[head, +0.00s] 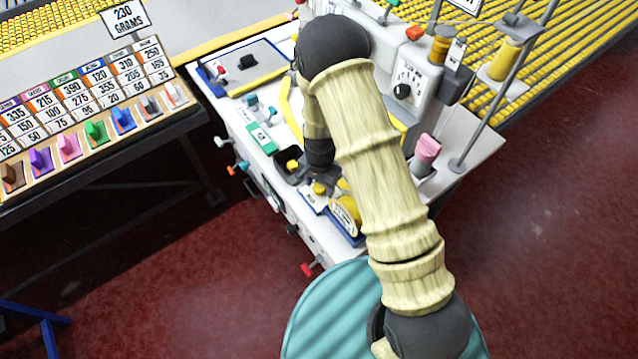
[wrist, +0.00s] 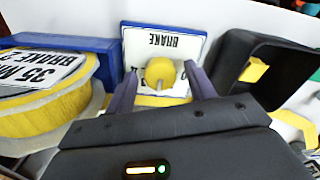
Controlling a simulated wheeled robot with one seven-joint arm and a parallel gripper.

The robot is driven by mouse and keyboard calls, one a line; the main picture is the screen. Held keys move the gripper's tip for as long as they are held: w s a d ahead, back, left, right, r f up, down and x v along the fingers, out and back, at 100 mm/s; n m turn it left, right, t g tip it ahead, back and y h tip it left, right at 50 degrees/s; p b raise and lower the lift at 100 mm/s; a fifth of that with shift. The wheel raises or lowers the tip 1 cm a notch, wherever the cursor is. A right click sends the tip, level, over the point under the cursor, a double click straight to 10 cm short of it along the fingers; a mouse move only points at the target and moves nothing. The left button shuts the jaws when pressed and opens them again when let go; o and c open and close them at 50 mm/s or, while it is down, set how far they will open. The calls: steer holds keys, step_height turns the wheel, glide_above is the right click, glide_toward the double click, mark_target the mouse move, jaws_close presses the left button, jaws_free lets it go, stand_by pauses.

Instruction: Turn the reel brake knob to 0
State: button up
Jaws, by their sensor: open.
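The brake knob (wrist: 160,73) is a round yellow knob on a white, blue-edged plate (wrist: 188,43) marked BRAKE, which appears upside down in the wrist view. My gripper (wrist: 159,78) is open, with one finger on each side of the knob; I cannot tell whether either finger touches it. The fingers hide most of the scale, so the knob's setting cannot be read. In the head view the knob (head: 320,188) shows small under my gripper (head: 323,182). A yellow reel (wrist: 45,115) with a "35 M", "BRAKE 2" label lies left of the plate in the wrist view.
A black open bin (wrist: 232,65) with a yellow piece stands close to the right finger. A blue wall (wrist: 95,50) stands behind the reel. In the head view, a pink thread cone (head: 427,150) and the machine head with a black dial (head: 402,91) stand right of my arm.

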steer(key=c, duration=1)
steer(key=shift+n, duration=0.5)
steer(key=n+b, duration=0.1)
steer(key=n, duration=0.1)
steer(key=shift+n, duration=0.4)
steer(key=n+b, duration=0.1)
steer(key=n, duration=0.2)
steer(key=shift+n, duration=0.3)
steer(key=n, duration=0.6)
steer(key=shift+n+b, duration=0.3)
steer(key=shift+b, duration=0.1)
steer(key=o, duration=1)
